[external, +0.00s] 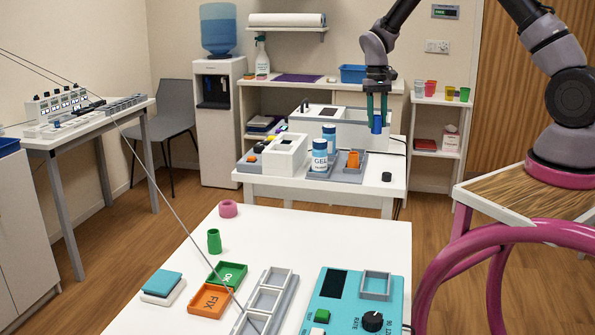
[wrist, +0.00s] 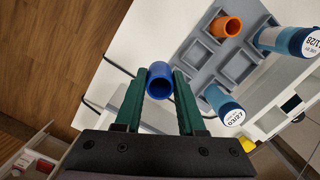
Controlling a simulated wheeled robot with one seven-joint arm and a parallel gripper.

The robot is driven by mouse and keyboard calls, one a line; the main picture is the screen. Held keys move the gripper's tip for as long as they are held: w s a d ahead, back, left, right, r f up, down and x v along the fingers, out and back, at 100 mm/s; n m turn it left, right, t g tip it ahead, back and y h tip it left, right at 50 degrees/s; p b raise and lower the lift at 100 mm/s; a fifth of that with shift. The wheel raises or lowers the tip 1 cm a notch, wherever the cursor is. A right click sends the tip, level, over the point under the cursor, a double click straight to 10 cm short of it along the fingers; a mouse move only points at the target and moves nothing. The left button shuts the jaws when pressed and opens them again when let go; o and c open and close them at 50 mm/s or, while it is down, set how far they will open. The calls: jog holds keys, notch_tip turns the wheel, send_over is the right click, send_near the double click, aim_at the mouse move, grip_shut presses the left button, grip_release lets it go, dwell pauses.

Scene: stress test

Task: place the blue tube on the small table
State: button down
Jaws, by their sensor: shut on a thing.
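The blue tube (wrist: 160,82) is between the two green fingers of my gripper (wrist: 160,92) in the wrist view, and its open end shows. In the external view my gripper (external: 377,108) points down over the right part of the small white table (external: 335,187) at the back. The blue tube (external: 377,124) shows between its fingers there. I cannot tell exactly how far the tube is above the table.
On the small table stand a grey tray (external: 340,174) with an orange tube (external: 353,159), blue-and-white bottles (external: 320,155), white machines (external: 283,155) and a black knob (external: 387,176). The front table (external: 265,222) holds a green tube (external: 214,241), bins and a teal device (external: 340,306).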

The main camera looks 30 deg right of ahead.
jog(key=s+d+f+n, duration=0.35)
jog(key=s+d, duration=0.25)
jog(key=d, duration=0.5)
jog(key=w+a+r, duration=0.1)
jog(key=w+a, duration=0.2)
jog(key=a, duration=0.6)
jog(key=w+a+r, duration=0.1)
jog(key=w+a, duration=0.2)
jog(key=a, duration=0.7)
jog(key=shift+m, duration=0.25)
jog(key=shift+w+d+f, duration=0.1)
jog(key=shift+d+f, duration=0.05)
jog(key=shift+f, duration=1.45)
jog(key=shift+w+d+f, duration=0.1)
jog(key=shift+f, duration=1.45)
jog(key=shift+f, duration=0.25)
jog(key=shift+c, duration=2.1)
grip_release()
